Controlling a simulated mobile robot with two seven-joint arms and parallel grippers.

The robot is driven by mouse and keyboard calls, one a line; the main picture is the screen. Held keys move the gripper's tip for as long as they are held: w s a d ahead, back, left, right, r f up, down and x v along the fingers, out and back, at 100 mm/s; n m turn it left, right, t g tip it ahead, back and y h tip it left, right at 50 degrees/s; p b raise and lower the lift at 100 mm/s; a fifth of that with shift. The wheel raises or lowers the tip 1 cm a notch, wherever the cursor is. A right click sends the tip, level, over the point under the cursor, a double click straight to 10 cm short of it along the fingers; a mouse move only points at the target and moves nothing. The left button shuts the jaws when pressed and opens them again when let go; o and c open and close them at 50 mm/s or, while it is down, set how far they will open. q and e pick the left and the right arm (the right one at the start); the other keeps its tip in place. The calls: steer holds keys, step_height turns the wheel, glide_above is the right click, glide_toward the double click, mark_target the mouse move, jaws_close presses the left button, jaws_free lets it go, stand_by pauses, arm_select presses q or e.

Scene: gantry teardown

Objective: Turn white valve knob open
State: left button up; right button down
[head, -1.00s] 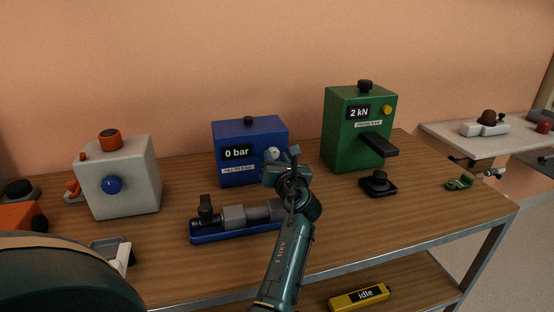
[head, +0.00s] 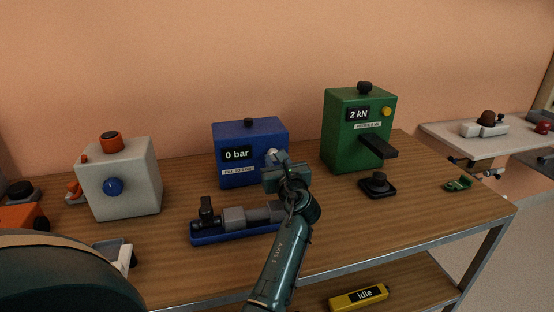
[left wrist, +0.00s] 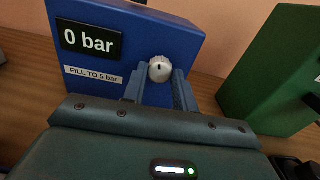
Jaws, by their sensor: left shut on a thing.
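The white valve knob (left wrist: 160,69) is on the front of the blue box (left wrist: 130,35), right of the "0 bar" display (left wrist: 88,40) and the "FILL TO 5 bar" label. In the left wrist view a small dark mark shows on the knob's face. My left gripper (left wrist: 160,80) is shut on the knob, one finger on each side. In the head view my left gripper (head: 276,165) is in front of the blue box (head: 236,134) and hides most of the knob. My right gripper is not in view.
A green box (head: 346,143) reading "2 kN" with a protruding black lever stands to the right. A blue-based fixture (head: 236,232) lies in front, beside my arm. A light grey box (head: 130,180) with a blue knob stands left. Bare wood lies between the boxes.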

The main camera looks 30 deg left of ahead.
arm_select(q)
steer(key=shift+n, duration=1.7)
steer(key=o, duration=1)
